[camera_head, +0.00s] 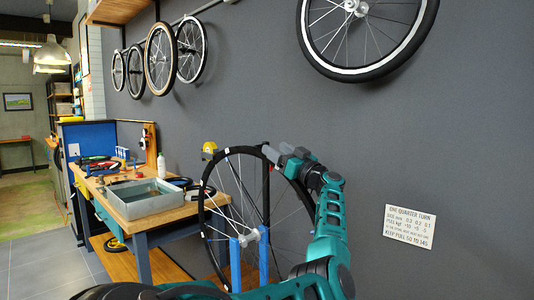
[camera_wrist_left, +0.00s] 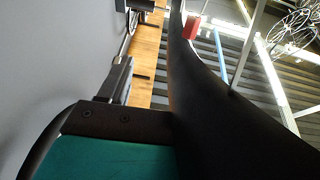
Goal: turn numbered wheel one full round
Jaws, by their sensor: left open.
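The wheel (camera_head: 203,220) has a black tyre with small white marks and thin spokes, and stands upright in a blue fork stand (camera_head: 235,265). I cannot read any numbers on it. My left gripper (camera_head: 281,158) is open at the wheel's upper right rim, with its grey fingers close to the tyre. I cannot tell whether they touch it. In the left wrist view a dark curved band, seemingly the tyre (camera_wrist_left: 215,100), crosses close to the lens. A grey finger (camera_wrist_left: 117,80) shows left of it. My right gripper is not in view.
A workbench (camera_head: 180,213) with a metal tray (camera_head: 150,207) and tools stands left of the wheel. A yellow rounded object (camera_head: 209,148) is near the wheel's upper left. A sign (camera_head: 410,228) reading "ONE QUARTER TURN" is on the grey wall. A large wheel (camera_head: 370,72) hangs above.

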